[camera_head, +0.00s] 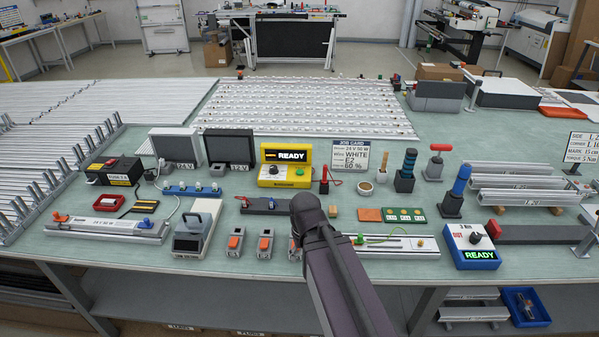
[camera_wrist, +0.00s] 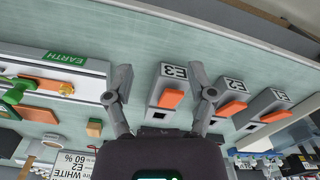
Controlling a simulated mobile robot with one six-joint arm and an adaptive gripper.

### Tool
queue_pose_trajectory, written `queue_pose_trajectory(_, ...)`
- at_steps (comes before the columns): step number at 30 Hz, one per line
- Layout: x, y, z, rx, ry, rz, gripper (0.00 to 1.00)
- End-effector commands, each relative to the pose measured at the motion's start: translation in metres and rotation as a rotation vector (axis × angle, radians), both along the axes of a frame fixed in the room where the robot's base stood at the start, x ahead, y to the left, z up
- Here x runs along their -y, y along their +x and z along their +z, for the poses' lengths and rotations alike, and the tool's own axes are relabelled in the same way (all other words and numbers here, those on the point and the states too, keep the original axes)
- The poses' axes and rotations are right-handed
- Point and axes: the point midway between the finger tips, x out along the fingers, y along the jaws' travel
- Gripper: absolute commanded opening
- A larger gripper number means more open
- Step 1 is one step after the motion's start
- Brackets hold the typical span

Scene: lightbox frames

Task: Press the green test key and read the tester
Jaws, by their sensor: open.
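A blue box (camera_head: 470,246) at the right front has a dark knob, a red mark and a green READY display. I cannot tell from labels which is the tester. In the wrist view my gripper (camera_wrist: 160,74) is open and empty, its fingers spread above the table around the E3 connector block (camera_wrist: 167,88). Contact with the block cannot be told. In the head view my arm hides the gripper. The green key is out of the wrist view.
Connector blocks E2 (camera_wrist: 226,100) and E1 (camera_wrist: 266,105) have orange levers. An EARTH-labelled rail (camera_wrist: 52,69) lies on the other side. The job card (camera_head: 350,155) reads WHITE, E2, 60 %. Upright tools (camera_head: 405,172) stand right of it. Bare green tabletop separates these items.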

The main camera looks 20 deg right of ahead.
Motion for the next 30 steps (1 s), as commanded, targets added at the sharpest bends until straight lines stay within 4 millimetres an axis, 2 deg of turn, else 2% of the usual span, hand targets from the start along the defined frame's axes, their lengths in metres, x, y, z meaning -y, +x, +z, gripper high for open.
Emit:
queue_pose_trajectory(1, 0.0, 0.0, 0.0, 0.0, 0.0, 0.0, 0.43)
queue_pose_trajectory(5, 0.0, 0.0, 0.0, 0.0, 0.0, 0.0, 0.05)
queue_pose_trajectory(6, 0.0, 0.0, 0.0, 0.0, 0.0, 0.0, 0.0)
queue_pose_trajectory(30, 0.0, 0.0, 0.0, 0.0, 0.0, 0.0, 0.0)
